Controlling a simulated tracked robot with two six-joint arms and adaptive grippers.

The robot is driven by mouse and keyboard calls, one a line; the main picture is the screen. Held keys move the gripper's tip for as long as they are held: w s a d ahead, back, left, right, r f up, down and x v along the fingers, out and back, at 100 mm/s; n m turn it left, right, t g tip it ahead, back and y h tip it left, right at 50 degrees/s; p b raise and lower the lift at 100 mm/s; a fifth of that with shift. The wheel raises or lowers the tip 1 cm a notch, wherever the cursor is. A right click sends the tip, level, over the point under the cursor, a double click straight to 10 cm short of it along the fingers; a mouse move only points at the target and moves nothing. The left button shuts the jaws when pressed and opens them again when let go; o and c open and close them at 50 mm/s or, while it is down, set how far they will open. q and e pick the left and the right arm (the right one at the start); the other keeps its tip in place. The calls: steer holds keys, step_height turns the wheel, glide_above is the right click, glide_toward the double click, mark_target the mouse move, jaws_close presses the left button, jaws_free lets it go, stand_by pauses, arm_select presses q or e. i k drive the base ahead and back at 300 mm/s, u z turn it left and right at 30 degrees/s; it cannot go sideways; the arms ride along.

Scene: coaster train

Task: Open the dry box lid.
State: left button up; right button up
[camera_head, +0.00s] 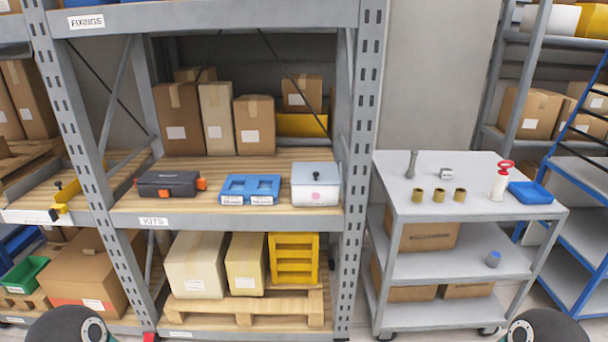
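The dry box appears to be the pale box (316,196) on the middle shelf, at its right end. Its light blue-grey lid (307,170) is shut and has a small black knob (316,175) on top. A pink round mark and small labels show on its front. Only dark rounded parts of my arms show at the bottom left and bottom right edges, well below and in front of the shelf. Neither gripper's fingers are in view, and nothing of mine touches the box.
A blue case (250,188) sits just left of the box, and a dark case with orange latches (168,184) lies farther left. The rack's right post (360,170) stands close to the box. A grey cart (420,182) holds several small parts.

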mark_target(303, 174)
steer(key=u, duration=0.1)
steer(key=i, duration=1)
steer(key=z, duration=0.05)
